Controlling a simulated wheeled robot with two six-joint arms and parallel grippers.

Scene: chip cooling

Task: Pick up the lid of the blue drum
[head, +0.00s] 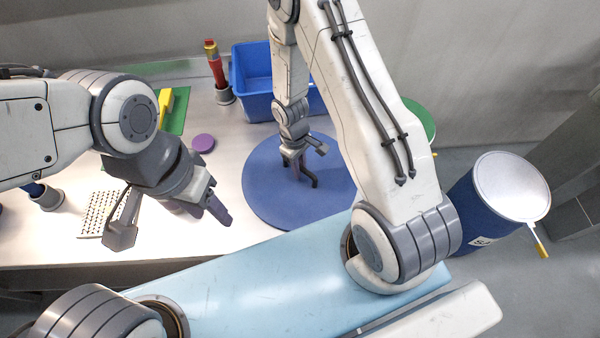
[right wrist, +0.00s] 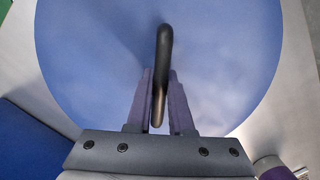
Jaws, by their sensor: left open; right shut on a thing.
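The blue drum (head: 478,212) stands on the floor at the right, with a pale round top. A large round blue lid (head: 264,182) lies flat at the table's right part; I cannot tell whether it touches the table. Its black handle (right wrist: 163,50) stands up in the right wrist view, where the lid (right wrist: 85,60) fills most of the picture. My right gripper (head: 299,172) is over the lid, its purple fingers (right wrist: 160,95) shut on the handle. My left gripper (head: 204,210) is open and empty above the table, left of the lid.
A blue bin (head: 250,70) stands behind the lid. A red and yellow tool (head: 215,65) stands upright in a holder beside it. A purple disc (head: 203,143), a yellow item (head: 165,105) on a green mat and a white perforated rack (head: 98,213) are further left.

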